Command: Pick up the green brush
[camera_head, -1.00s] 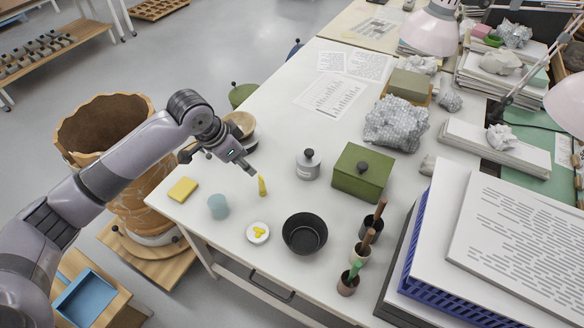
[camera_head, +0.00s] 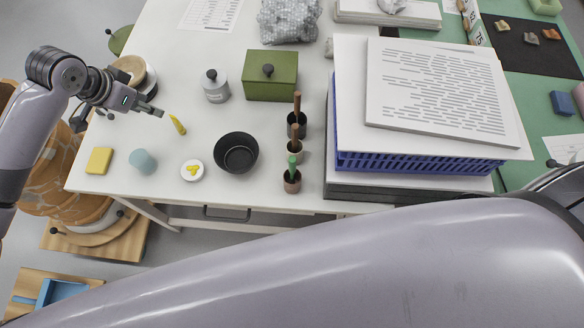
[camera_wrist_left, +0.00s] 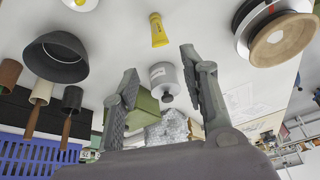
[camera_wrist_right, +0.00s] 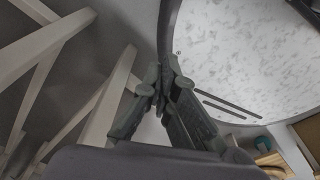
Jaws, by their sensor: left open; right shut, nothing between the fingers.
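The green brush (camera_head: 292,162) stands handle up in a brown cup (camera_head: 292,183), the nearest of three cups in a row near the table's front edge. Brown-handled brushes stand in the other two cups, a pale one (camera_head: 297,147) and a dark one (camera_head: 297,125). My left gripper (camera_head: 158,112) is open and empty beside a yellow tube, well left of the cups. My right gripper (camera_wrist_right: 161,68) is shut and empty, away from the brush.
A black bowl (camera_head: 237,153) and a small dish with yellow pieces (camera_head: 192,170) lie left of the cups. A green box (camera_head: 270,82) stands behind. A blue crate (camera_head: 415,161) with boards on top is close to the right. My arm spans the foreground.

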